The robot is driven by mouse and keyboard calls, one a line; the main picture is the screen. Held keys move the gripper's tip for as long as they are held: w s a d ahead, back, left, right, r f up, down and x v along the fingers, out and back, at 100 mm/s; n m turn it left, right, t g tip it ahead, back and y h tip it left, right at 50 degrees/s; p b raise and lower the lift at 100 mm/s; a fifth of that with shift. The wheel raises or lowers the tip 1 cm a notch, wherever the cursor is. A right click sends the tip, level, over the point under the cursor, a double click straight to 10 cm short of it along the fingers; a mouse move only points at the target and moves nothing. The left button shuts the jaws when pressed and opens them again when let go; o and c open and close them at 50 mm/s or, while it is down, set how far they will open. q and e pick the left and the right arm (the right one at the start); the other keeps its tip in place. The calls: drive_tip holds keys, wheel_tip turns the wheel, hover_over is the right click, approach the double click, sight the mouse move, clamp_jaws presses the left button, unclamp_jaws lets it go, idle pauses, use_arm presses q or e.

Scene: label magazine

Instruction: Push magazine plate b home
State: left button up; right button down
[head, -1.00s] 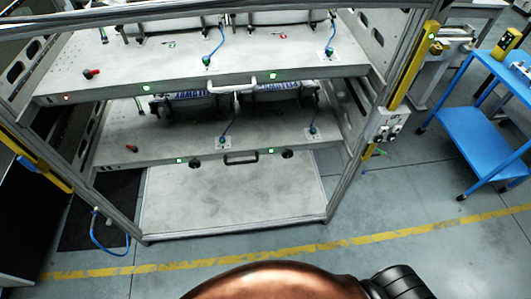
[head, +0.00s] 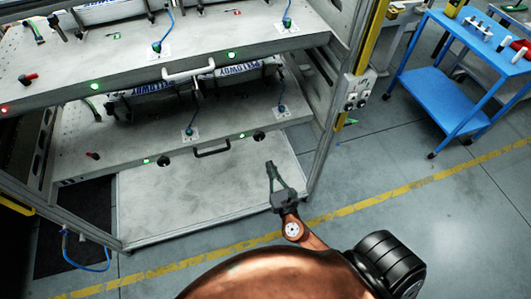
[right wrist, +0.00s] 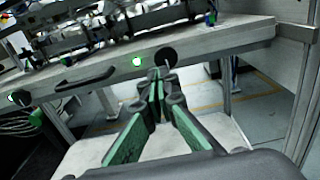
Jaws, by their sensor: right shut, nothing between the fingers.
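Two grey pull-out plates sit one above the other in the metal frame; I cannot tell which is plate b. The upper plate (head: 130,72) has a white handle (head: 189,74). The lower plate (head: 120,152) has a black handle (head: 212,149) and two black round knobs, one of them the right knob (head: 259,136). My right gripper (head: 269,164) is shut and empty, below and in front of that knob in the head view. In the right wrist view its fingertips (right wrist: 158,74) appear just under the right knob (right wrist: 167,57); contact is unclear. My left gripper is out of view.
A pale base panel (head: 170,200) lies under the lower plate. A frame post (head: 325,150) with a switch box (head: 357,92) stands to the right. A blue cart (head: 450,95) is farther right. The floor between is clear.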

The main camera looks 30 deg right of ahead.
sight(258, 135)
drive_tip(key=x, duration=1.3)
drive_tip(key=shift+w+f, duration=0.1)
drive_tip(key=shift+f, duration=0.1)
drive_tip(key=shift+w+d, duration=0.1)
drive_tip(key=shift+w, duration=0.1)
